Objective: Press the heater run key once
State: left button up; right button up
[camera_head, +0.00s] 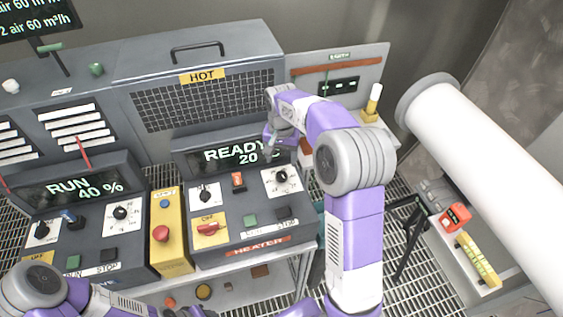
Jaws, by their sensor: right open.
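The heater panel (222,240) stands in the middle, with a red HEATER label (258,246) at its front. Its green key (250,220) sits beside a black key (283,213); the lettering below them is too small to read surely. The heater display (232,156) reads READY and about 20 degrees, its right end partly hidden. My right gripper (272,137) is open above the display's right part, behind and above the green key and apart from it.
A fan panel (80,225) on the left reads RUN 40 %. A yellow box (168,245) with a red button stands between the panels. Behind is a HOT mesh-fronted housing (205,100). A white pipe (480,170) crosses the right side.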

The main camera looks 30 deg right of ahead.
aim_at(250, 221)
jog(key=k, duration=1)
